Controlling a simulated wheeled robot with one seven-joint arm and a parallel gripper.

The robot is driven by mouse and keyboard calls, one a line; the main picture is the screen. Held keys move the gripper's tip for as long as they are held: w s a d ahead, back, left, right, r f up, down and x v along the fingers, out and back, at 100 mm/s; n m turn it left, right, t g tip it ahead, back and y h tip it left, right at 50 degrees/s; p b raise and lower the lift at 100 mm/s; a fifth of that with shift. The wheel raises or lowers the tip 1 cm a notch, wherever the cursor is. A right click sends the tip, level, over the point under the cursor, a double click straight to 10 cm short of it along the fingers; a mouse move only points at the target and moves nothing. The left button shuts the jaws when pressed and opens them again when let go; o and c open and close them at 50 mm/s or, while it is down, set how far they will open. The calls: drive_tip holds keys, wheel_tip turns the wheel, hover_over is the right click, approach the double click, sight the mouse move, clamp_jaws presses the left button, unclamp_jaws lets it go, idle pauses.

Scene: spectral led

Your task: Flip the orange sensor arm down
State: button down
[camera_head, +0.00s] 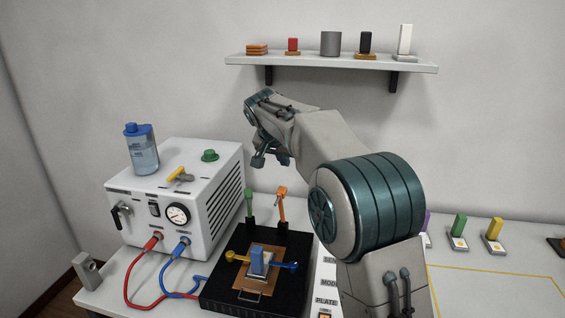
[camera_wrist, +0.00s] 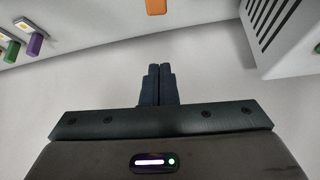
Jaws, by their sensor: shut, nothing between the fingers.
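The orange sensor arm (camera_head: 282,204) stands upright at the back right of the black base plate (camera_head: 213,297) in the head view. An orange piece at the top edge of the wrist view (camera_wrist: 156,6) looks like the same arm. My gripper (camera_head: 272,160) is above and behind the sensor arm, apart from it. In the wrist view its dark fingers (camera_wrist: 158,84) are together with nothing between them. A green arm (camera_head: 249,203) stands upright left of the orange one. A blue and grey block (camera_head: 259,263) sits on the plate's copper-coloured centre.
A white instrument box (camera_head: 150,205) with a gauge (camera_head: 177,214) and red and blue cables stands left of the plate. A bottle (camera_head: 141,150) is on top of it. A shelf (camera_head: 330,64) with several blocks hangs behind. Small coloured blocks stand at the right.

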sight(284, 187)
drive_tip(key=x, duration=0.8)
drive_tip(key=s, duration=0.2)
drive_tip(key=s+a, duration=0.1)
drive_tip(key=shift+s+a+f, duration=0.2)
drive_tip(key=shift+s+a, duration=0.05)
drive_tip(key=shift+s, duration=0.25)
drive_tip(key=shift+f, duration=0.15)
